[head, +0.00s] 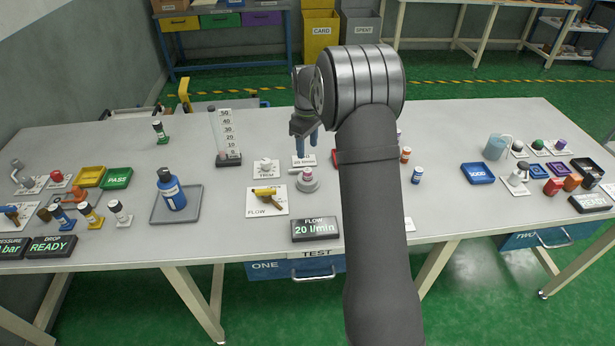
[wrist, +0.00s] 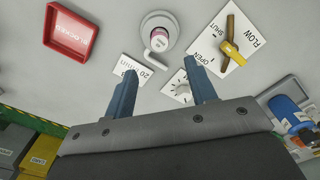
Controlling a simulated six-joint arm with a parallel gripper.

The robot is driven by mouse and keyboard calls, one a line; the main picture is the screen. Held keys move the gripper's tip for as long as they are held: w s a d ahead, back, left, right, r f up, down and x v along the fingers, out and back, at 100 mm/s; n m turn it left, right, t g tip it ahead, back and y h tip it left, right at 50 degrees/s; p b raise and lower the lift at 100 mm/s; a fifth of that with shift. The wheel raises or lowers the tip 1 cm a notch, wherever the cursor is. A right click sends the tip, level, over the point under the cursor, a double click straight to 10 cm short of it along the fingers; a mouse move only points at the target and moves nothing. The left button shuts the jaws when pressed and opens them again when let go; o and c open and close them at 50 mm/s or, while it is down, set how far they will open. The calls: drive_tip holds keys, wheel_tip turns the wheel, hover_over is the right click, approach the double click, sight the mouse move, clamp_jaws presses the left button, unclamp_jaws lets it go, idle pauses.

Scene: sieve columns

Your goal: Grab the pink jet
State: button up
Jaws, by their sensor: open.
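My gripper (head: 307,147) is open and empty above the middle of the bench. In the wrist view its two blue fingers (wrist: 161,80) are spread apart with nothing between them.
A yellow valve lever (head: 265,191) on a FLOW plate stands left of the holder. A dial (wrist: 183,86) and a red BLOCKED tray (wrist: 71,37) are nearby. A flow display (head: 316,229) stands in front. A blue bottle (head: 171,190) is on a grey tray at left.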

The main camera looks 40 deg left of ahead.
sight(308, 170)
wheel_tip(308, 170, down, 11)
drive_tip(key=shift+r, duration=0.2)
drive_tip(key=c, duration=1.1)
